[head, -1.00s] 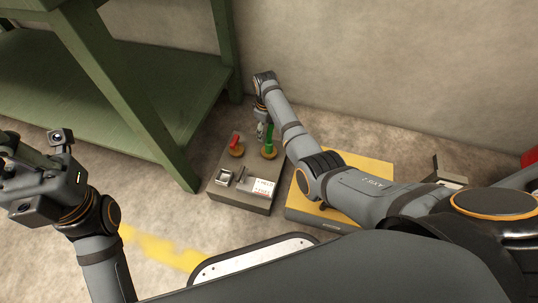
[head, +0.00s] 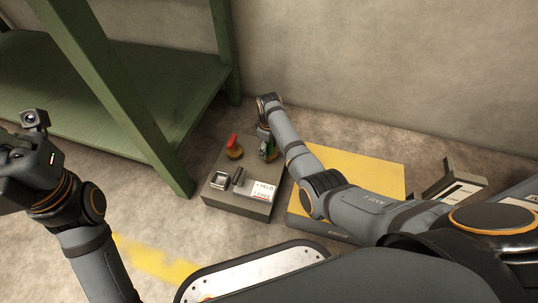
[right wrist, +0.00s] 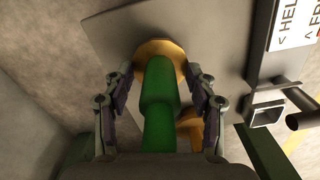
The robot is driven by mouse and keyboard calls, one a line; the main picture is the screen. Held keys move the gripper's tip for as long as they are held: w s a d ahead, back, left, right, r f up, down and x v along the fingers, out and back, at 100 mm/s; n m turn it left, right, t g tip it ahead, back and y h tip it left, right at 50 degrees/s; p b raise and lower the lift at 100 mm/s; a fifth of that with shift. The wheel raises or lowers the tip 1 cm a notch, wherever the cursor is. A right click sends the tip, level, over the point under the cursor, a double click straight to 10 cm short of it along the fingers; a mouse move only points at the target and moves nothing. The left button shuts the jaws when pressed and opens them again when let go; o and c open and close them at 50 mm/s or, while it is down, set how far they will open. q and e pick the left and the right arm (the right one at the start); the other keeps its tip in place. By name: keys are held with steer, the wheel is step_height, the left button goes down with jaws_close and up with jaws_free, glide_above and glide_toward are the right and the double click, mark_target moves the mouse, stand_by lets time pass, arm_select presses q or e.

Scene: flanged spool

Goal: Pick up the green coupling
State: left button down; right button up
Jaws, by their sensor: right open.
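The green coupling (head: 267,149) stands on the grey fixture box (head: 222,199), at its back right; my right gripper partly hides it in the head view. In the right wrist view the green coupling (right wrist: 160,105) rises from a round yellow-brass flange (right wrist: 158,49). My right gripper (right wrist: 158,75) is open, with one finger on each side of the coupling and a visible gap to it. My left gripper (head: 22,168) is at the left edge, far from the box; its fingers do not show clearly.
A red coupling (head: 232,141) on a brass base stands left of the green one. The box has a square socket (head: 219,179), a lever (head: 238,176) and a HELD/FREE label (head: 262,190). A yellow-topped block (head: 365,172) is at right, a green shelf (head: 150,100) at left.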

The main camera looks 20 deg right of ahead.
jaws_close()
stand_by(0.3)
steer(key=shift+r, duration=0.1)
